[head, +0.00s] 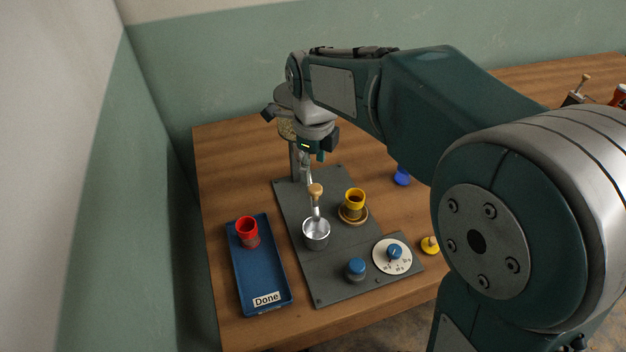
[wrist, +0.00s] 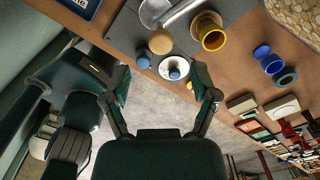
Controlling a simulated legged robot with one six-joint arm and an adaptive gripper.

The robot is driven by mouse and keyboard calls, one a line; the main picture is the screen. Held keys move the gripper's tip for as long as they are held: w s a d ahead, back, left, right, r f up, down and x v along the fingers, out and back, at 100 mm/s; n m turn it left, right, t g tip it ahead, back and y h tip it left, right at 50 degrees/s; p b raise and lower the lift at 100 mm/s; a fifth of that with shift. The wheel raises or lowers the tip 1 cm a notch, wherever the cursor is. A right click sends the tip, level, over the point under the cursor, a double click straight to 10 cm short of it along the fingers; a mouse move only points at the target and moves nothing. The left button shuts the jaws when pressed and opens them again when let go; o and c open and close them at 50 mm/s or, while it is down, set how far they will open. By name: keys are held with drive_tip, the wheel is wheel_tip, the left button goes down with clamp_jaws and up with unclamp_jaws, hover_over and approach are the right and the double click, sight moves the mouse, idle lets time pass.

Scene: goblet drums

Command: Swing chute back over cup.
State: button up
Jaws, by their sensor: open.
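A metal chute (head: 310,178) with a wooden knob (head: 315,190) slopes down from the post; its lower end appears over a small steel pot (head: 316,234). A yellow cup (head: 355,197) stands on a round wooden coaster to the right, apart from the chute. The wrist view shows the chute (wrist: 187,14), the knob (wrist: 160,41) and the yellow cup (wrist: 209,31) near the top. My gripper (head: 299,130) is above the chute and in front of the grain hopper (head: 286,130). Its fingers (wrist: 162,85) are spread apart and empty.
A blue tray (head: 274,289) labelled Done holds a red cup (head: 246,227) at left. A blue button (head: 356,267) and white dial (head: 380,260) sit at the plate's front. A blue cup (head: 402,177) and yellow item (head: 429,245) are right, near my arm.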

wheel_tip(320, 180, up, 6)
drive_tip(key=shift+f, duration=0.1)
idle(0.4)
drive_tip(key=s+d+f+n+t, duration=0.1)
drive_tip(key=s+d+n+t, duration=0.4)
drive_tip(key=s+d+n, duration=1.2)
drive_tip(key=s+n, duration=0.1)
drive_tip(key=n, duration=0.4)
drive_tip(key=shift+d+f+n+t, duration=0.25)
drive_tip(key=shift+d+n+t, duration=0.05)
drive_tip(key=shift+n, duration=0.1)
